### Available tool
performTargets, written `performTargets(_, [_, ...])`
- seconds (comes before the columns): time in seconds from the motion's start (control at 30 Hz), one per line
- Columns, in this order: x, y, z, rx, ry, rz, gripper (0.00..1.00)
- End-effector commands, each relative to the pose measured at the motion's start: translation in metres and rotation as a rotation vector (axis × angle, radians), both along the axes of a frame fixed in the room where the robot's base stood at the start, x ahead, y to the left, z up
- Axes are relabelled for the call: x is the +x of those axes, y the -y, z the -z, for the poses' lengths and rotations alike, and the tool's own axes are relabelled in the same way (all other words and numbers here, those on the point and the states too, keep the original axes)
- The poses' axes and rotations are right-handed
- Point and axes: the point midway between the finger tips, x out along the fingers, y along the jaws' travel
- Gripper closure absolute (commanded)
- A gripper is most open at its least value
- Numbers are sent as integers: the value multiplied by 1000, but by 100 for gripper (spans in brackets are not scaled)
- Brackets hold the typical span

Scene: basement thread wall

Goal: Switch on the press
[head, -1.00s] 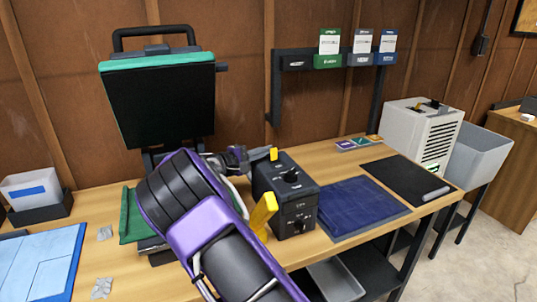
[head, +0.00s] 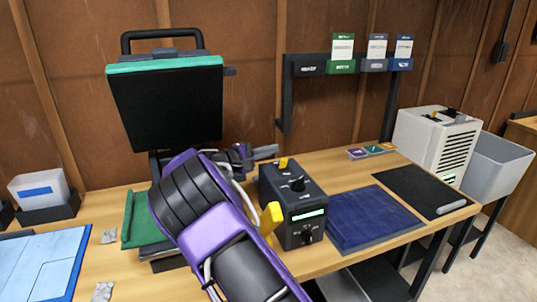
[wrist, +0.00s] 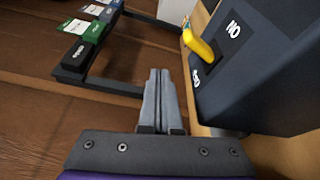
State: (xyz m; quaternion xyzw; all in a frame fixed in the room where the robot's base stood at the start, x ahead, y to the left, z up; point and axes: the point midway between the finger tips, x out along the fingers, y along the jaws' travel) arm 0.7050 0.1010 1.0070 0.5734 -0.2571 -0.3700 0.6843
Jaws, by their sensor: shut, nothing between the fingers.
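The press (head: 165,105) stands open at the left in the head view, its black upper plate raised and tilted. The black control box (head: 292,195) sits right of my arm, with knobs and a lit pale-green display (head: 308,215). A small yellow switch (head: 283,163) is on its top. In the wrist view the yellow lever (wrist: 199,46) shows beside an ON label (wrist: 233,30), with a second label at its other side. My gripper (head: 268,152) is shut and empty, behind the box and apart from the switch; its fingers also show in the wrist view (wrist: 160,90).
A larger yellow handle (head: 270,218) stands beside the box's front left. A dark blue cloth (head: 370,218) and black mat (head: 425,190) lie to the right. A beige machine (head: 435,140) and grey bin (head: 498,160) stand beyond. A card rack (head: 345,65) hangs on the wall.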

Motion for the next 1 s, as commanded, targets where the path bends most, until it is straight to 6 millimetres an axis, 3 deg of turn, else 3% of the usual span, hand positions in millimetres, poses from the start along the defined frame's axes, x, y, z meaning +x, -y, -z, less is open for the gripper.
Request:
performTargets(0.03, [2, 3, -3, 1, 2, 2, 100])
performTargets(0.3, [-35, -51, 4, 1, 0, -3, 100])
performTargets(0.5, [-52, -72, 8, 1, 1, 0, 100])
performTargets(1.0, [-57, -79, 8, 9, 3, 0, 100])
